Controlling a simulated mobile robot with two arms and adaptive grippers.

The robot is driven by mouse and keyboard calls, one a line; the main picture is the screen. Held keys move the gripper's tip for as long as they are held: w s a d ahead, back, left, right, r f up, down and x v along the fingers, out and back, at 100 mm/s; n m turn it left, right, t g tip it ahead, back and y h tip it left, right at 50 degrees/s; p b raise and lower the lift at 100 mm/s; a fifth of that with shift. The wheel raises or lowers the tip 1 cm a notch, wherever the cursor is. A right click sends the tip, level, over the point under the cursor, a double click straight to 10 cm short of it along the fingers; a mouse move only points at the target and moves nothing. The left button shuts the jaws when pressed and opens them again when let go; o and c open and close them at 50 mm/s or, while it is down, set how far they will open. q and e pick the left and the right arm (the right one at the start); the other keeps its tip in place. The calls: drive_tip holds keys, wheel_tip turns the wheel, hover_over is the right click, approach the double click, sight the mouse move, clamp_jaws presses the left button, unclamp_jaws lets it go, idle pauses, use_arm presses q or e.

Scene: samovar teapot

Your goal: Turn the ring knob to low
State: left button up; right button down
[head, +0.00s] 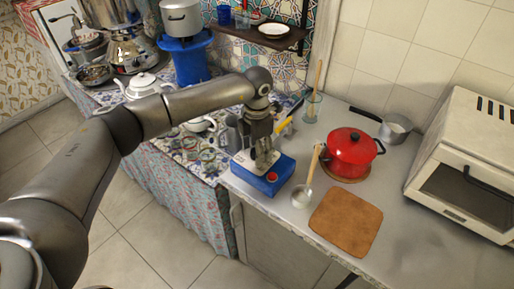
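A low blue box-shaped unit (284,176) with a pale top stands at the front edge of the counter. A small red knob (272,177) sits on its front right part. I cannot read its setting. My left gripper (266,164) points down over the unit's top, just behind the red knob. Its fingers look close together, but I cannot tell whether they are shut or whether they touch anything. The gripper and wrist hide part of the unit's top. My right gripper is not in view.
A ladle (302,197) and a brown board (346,222) lie right of the unit. A red pot (350,150), a small saucepan (396,127) and a white oven (470,165) stand farther right. A white teapot (143,86) is on the left.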

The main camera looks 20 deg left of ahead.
use_arm(q)
drive_tip(key=shift+r, duration=0.1)
wheel_tip(320, 180, up, 12)
idle(0.4)
drive_tip(key=shift+c, duration=0.5)
